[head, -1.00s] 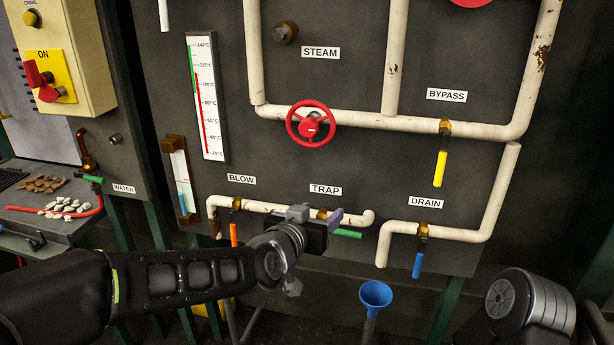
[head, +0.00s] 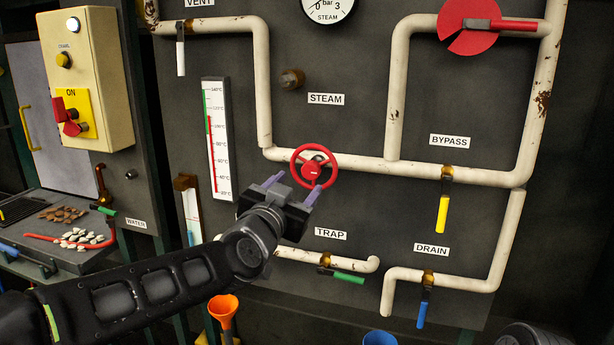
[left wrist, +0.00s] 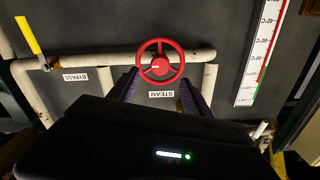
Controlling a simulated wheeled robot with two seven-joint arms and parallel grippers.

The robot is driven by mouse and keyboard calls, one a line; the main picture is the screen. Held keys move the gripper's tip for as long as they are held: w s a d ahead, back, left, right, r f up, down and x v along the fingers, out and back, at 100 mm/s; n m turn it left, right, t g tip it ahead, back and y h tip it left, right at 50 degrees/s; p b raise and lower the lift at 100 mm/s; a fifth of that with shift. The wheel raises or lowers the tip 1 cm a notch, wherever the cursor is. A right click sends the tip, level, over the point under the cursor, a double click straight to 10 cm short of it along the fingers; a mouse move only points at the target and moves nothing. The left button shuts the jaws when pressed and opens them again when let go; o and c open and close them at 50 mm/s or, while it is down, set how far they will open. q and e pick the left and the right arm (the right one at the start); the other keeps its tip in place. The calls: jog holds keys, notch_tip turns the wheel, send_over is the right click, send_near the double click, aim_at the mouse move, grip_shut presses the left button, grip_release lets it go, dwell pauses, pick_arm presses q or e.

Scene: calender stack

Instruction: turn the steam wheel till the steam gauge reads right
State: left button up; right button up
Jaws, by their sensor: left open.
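The red steam wheel (head: 312,171) sits on the white pipe in the middle of the dark panel, below the STEAM label. The steam gauge (head: 328,10) is cut by the top edge of the head view; its needle does not show. My left gripper (head: 293,190) is open, with its purple fingers just below and left of the wheel in the head view. In the left wrist view, the wheel (left wrist: 160,66) appears beyond and between the open fingers of my left gripper (left wrist: 158,94). No contact can be made out. My right gripper is out of view.
A thermometer (head: 218,140) is left of the wheel. The yellow bypass handle (head: 442,214), green trap handle (head: 349,278) and blue drain handle (head: 422,314) stick out from pipes. An orange funnel (head: 223,308) stands low.

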aim_at(310, 173)
pick_arm(q)
jog(key=x, duration=0.6)
jog(key=shift+w+d, duration=0.1)
jog(key=shift+w, duration=0.3)
jog(key=shift+c, duration=0.4)
grip_shut()
